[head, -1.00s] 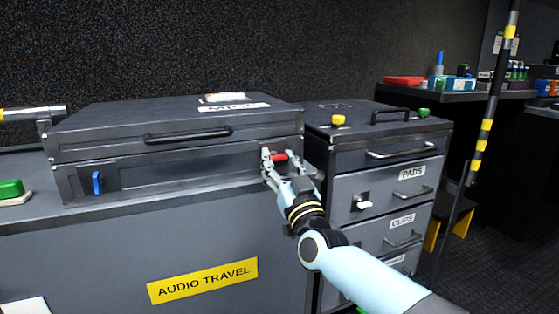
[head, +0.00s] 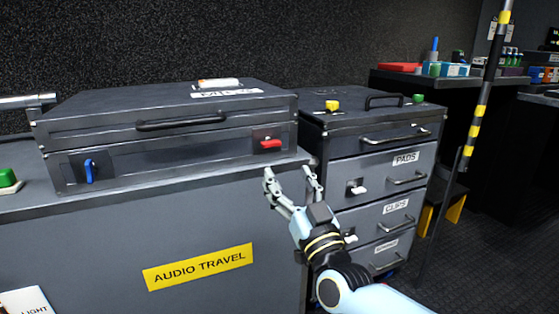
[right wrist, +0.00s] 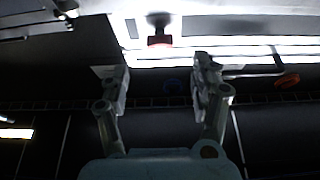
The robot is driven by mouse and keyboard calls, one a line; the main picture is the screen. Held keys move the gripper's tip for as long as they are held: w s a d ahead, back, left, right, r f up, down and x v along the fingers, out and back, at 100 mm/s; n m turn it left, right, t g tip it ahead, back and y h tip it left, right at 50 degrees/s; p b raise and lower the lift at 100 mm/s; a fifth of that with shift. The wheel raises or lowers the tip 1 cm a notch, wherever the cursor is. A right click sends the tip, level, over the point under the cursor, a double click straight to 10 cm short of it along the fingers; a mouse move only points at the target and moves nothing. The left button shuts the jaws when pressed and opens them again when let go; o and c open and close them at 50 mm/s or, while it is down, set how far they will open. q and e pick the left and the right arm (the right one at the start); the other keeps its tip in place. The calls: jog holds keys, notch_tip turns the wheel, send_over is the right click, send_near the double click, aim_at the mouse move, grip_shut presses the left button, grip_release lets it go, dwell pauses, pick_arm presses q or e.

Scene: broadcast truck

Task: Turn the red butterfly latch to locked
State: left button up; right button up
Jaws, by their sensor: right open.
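The red butterfly latch (head: 271,144) is on the right of the front face of the grey case (head: 110,158). Its wing lies roughly horizontal. A blue latch (head: 90,171) on the left of the same face stands upright. My right gripper (head: 291,176) is open and empty, below and slightly right of the red latch and apart from it. In the right wrist view, my open fingers (right wrist: 160,85) show with nothing between them, and a dark piece with a reddish edge (right wrist: 159,30) lies beyond them. My left gripper is not in view.
The case sits on a grey counter with an AUDIO TRAVEL label (head: 198,267). A drawer cabinet (head: 345,140) with handles stands close at the right. A green button (head: 8,178) is at the left edge. A black-and-yellow pole (head: 480,110) stands further right.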

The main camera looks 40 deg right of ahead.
jog(key=shift+v, duration=1.35)
